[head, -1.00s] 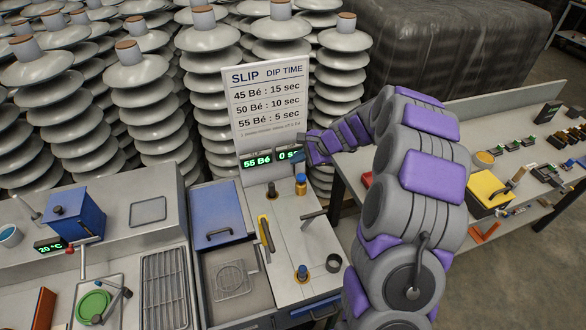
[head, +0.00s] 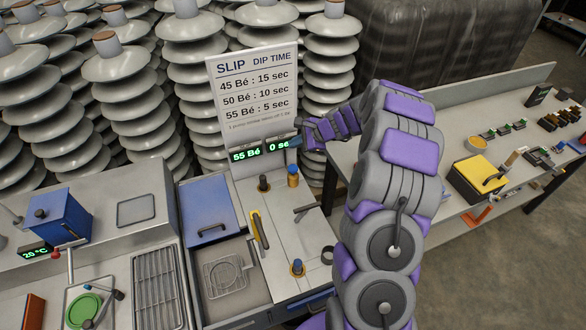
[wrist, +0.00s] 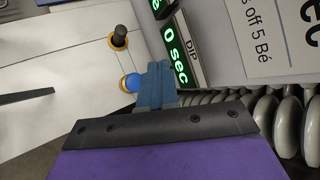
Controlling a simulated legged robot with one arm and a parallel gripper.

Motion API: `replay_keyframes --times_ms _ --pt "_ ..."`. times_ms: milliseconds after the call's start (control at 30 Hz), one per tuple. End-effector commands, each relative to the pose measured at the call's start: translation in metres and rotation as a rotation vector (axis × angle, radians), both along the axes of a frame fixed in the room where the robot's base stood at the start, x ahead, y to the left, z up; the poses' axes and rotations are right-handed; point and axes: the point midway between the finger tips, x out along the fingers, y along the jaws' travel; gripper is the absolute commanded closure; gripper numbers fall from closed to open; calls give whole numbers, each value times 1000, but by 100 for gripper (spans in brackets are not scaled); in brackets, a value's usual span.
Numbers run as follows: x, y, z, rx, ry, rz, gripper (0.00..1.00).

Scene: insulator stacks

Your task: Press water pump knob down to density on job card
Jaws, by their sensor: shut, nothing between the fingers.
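A blue-topped knob (head: 293,170) with a yellow collar stands upright on the light panel below the display; its blue top also shows in the wrist view (wrist: 131,84). I cannot tell from labels which knob is the water pump. A black knob (head: 264,183) stands to its left. My gripper (head: 296,142) is shut and empty, above and behind the blue-topped knob; its blue fingers fill the middle of the wrist view (wrist: 154,86). The density display (head: 245,155) reads 55 Bé. The sign (head: 252,88) lists 45, 50 and 55 Bé dip times. No job card is clearly readable.
Another blue knob (head: 297,266) and a yellow lever (head: 259,230) sit lower on the panel. A dip timer (head: 279,146) shows 0 sec beside my fingers. Insulator stacks (head: 322,75) stand close behind. A bench (head: 445,200) lies to the right.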

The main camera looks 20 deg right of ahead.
Motion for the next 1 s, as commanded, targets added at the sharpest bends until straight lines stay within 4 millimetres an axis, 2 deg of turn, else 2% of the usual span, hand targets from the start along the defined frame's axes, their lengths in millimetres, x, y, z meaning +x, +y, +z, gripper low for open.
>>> replay_keyframes --times_ms 400,600,1000 --pt "0 0 -56 -2 1 1 100" --pt "0 1 -74 2 2 1 100" --pt "0 1 -80 -1 0 1 100"
